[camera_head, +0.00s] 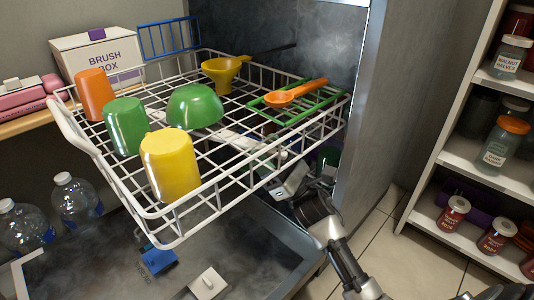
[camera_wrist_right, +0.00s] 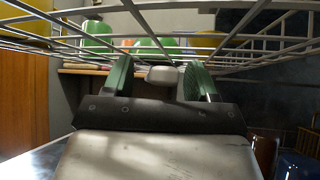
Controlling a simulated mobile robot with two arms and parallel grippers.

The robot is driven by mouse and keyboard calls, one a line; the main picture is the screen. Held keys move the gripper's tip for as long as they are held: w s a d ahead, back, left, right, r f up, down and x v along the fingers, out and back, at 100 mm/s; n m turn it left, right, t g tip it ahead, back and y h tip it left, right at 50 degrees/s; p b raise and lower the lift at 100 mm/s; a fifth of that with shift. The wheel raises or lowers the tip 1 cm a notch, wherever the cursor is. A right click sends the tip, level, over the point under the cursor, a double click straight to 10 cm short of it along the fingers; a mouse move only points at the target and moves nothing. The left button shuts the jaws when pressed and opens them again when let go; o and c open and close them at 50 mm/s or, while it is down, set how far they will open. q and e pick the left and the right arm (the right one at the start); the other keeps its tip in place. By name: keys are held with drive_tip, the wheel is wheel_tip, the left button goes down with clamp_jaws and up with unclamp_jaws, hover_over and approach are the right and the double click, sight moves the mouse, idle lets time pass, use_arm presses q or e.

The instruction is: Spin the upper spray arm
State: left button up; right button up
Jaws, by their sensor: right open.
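The upper rack (camera_head: 135,190) is pulled out of the dishwasher. Under its wires, a pale grey bar that looks like the upper spray arm (camera_head: 232,139) shows partly, crossed by the rack wires. In the right wrist view, a pale rounded end, likely of the spray arm (camera_wrist_right: 161,75), shows between my fingers. My right gripper (camera_wrist_right: 159,70) is open, with a green finger on each side of that end; I cannot tell whether either touches it. In the head view, my right gripper (camera_head: 290,182) is just below the rack's right side, partly hidden. My left gripper is not in view.
The rack holds an orange cup (camera_head: 95,95), a green cup (camera_head: 126,127), a yellow cup (camera_head: 171,166), a green bowl (camera_head: 195,106), a yellow funnel (camera_head: 220,72) and an orange spoon (camera_head: 296,92). The open door (camera_head: 240,235) lies below. Jar shelves (camera_head: 480,160) stand at right.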

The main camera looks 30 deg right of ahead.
clamp_jaws()
drive_tip(key=shift+w+d+f+n+g+y+b, duration=0.1)
drive_tip(key=shift+w+d+n+g+y+b, duration=0.5)
drive_tip(key=shift+g+y, duration=0.3)
drive_tip(key=shift+w+d+g+y, duration=0.15)
drive_tip(key=shift+d+g+y, duration=0.15)
drive_tip(key=shift+y, duration=0.3)
unclamp_jaws()
